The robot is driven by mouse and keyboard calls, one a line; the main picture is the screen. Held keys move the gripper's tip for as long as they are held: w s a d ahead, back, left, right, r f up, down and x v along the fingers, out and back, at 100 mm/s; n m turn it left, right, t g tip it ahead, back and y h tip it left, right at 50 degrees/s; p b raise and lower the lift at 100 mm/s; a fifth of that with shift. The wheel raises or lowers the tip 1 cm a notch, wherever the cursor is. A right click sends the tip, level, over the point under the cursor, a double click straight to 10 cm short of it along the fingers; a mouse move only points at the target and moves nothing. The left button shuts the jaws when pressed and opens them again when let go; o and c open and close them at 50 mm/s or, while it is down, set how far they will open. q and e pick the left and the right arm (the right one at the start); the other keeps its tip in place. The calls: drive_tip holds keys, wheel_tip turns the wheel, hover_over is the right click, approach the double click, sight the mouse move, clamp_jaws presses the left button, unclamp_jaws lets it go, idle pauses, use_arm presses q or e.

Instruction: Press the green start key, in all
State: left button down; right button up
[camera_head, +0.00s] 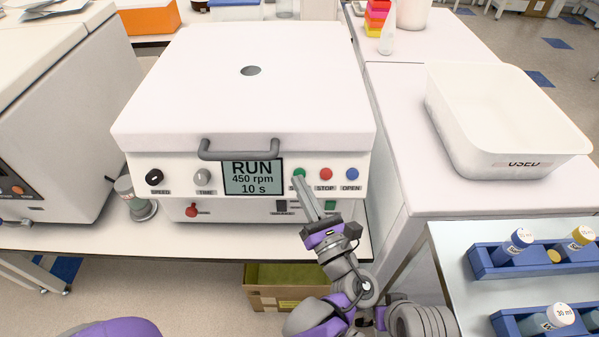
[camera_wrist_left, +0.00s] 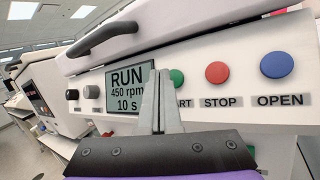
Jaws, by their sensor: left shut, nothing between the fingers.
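The white machine (camera_head: 245,85) has its lid down. Its green start key (camera_head: 299,174) is on the front panel, right of the screen; it also shows in the wrist view (camera_wrist_left: 177,79). The screen (camera_head: 253,177) reads RUN, 450 rpm, 10 s. My left gripper (camera_head: 304,186) is shut and empty, its fingertips right at the green key in the head view. In the wrist view the shut fingers (camera_wrist_left: 158,80) stand just left of the key and cover part of the START label. I cannot tell whether they touch the key. My right gripper is not in view.
A red STOP key (camera_head: 326,174) and a blue OPEN key (camera_head: 352,174) sit close to the right of the green key. A grey lid handle (camera_head: 240,152) juts out above the screen. A white tub (camera_head: 500,125) and blue racks (camera_head: 520,258) with bottles stand at the right.

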use_arm(q)
drive_tip(key=s, duration=0.1)
drive_tip(key=s+r+p, duration=0.1)
drive_tip(key=s, duration=0.1)
drive_tip(key=s+r+p, duration=0.1)
drive_tip(key=shift+s, duration=0.25)
idle(0.3)
idle(0.5)
